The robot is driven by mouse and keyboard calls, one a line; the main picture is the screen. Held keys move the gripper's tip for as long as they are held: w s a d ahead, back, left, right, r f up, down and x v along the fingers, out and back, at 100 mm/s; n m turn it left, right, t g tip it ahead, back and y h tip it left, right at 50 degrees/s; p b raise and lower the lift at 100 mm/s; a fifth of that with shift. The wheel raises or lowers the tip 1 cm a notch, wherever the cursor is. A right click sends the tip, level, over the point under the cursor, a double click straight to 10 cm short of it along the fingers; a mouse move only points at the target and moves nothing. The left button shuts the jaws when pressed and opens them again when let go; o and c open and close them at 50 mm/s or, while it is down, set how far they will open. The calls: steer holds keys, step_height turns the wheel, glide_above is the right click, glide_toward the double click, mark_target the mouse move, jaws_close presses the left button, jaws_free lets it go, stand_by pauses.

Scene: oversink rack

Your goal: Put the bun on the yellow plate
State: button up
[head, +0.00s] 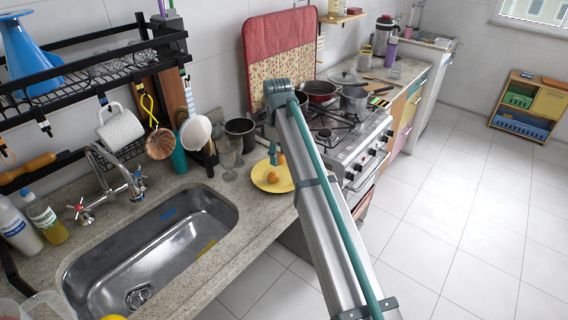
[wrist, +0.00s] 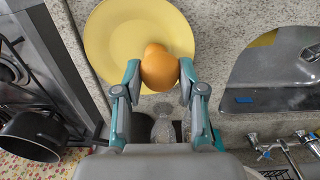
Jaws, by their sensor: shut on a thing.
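My gripper (wrist: 160,72) is shut on an orange-brown bun (wrist: 160,70), with one fingertip on each side of it. In the head view the bun (head: 281,158) shows beside my gripper, over the far part of the yellow plate (head: 259,180). The plate lies on the counter, and its rim also shows in the wrist view (wrist: 102,45). Whether the held bun touches the plate cannot be told.
The steel sink (head: 150,250) is left of the plate and the stove (head: 345,140) is right of it. Clear glasses (head: 230,165) and a dark pot (head: 240,132) stand behind the plate. A black rack (head: 90,85) hangs above the sink.

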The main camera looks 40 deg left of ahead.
steer(key=p, duration=0.2)
glide_above(284, 172)
steer(key=s, duration=0.1)
steer(key=f, duration=0.5)
steer(key=shift+d+f, duration=0.2)
steer(key=shift+f, duration=0.05)
steer(key=shift+w+a+f, duration=0.2)
steer(key=shift+w+f, duration=0.2)
steer(key=shift+f, duration=0.2)
steer(key=shift+w+a+f+p, duration=0.15)
steer(key=shift+f+p, duration=0.55)
steer(key=shift+f, duration=1.1)
steer(key=shift+f, duration=0.15)
steer(key=o, duration=0.6)
steer(key=shift+c, duration=0.2)
step_height(284, 172, up, 12)
steer(key=b, duration=0.3)
steer(key=shift+r, duration=0.2)
steer(key=shift+f, duration=0.1)
